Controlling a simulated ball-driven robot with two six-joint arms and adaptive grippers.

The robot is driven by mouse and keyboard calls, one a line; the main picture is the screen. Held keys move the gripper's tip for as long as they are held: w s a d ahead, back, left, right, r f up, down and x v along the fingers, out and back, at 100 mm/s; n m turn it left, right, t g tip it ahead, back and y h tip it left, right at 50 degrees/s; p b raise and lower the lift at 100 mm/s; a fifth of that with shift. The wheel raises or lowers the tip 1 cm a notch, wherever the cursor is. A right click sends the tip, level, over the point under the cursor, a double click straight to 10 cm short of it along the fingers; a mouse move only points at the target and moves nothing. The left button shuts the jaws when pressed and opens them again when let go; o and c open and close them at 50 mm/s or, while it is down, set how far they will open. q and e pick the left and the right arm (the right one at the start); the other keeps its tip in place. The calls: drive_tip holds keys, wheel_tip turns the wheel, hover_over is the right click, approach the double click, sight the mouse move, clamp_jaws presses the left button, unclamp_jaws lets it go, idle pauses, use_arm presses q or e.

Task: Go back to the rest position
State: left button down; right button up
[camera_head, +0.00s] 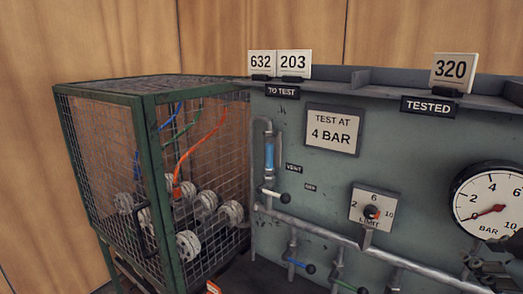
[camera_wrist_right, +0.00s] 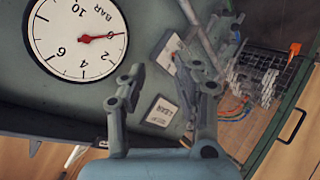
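My right gripper (camera_head: 492,266) shows at the lower right edge of the head view, in front of the panel below the pressure gauge (camera_head: 492,205). In the right wrist view its two fingers (camera_wrist_right: 165,82) stand apart with nothing held between them, and the panel shows behind the gap. The gauge (camera_wrist_right: 75,38) is in that view at the upper left, its red needle near 0. My left gripper is not in the head view.
The grey panel (camera_head: 330,185) carries a limit knob (camera_head: 371,212), pipes, and white, blue and green levers. Number cards 632 (camera_head: 262,62), 203 (camera_head: 293,62) and 320 (camera_head: 453,69) stand on top. A green mesh cage (camera_head: 148,190) holding flanged pieces stands left.

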drive_tip(key=s+a+f+m+g+y, duration=0.1)
drive_tip(key=s+a+f+m+g, duration=0.1)
drive_tip(key=s+a+f+g, duration=0.45)
drive_tip(key=s+a+f+m+g+y, duration=0.1)
drive_tip(key=s+a+f+m+y, duration=0.15)
drive_tip(key=s, duration=0.65)
wheel_tip(320, 180, down, 34)
drive_tip(key=s+d+b, duration=0.1)
drive_tip(key=d+b, duration=0.1)
drive_tip(key=b, duration=0.6)
drive_tip(key=s+f+g+b, duration=0.1)
drive_tip(key=s+f+b, duration=0.2)
drive_tip(key=s+f, duration=0.6)
drive_tip(key=s+d+f+g+b, duration=0.1)
drive_tip(key=s+f+b, duration=0.3)
drive_tip(key=s+f, duration=0.5)
wheel_tip(320, 180, down, 6)
drive_tip(key=shift+s+r+h, duration=0.1)
drive_tip(key=shift+s+h, duration=0.2)
drive_tip(key=shift+h, duration=0.15)
drive_tip(key=shift+d, duration=0.1)
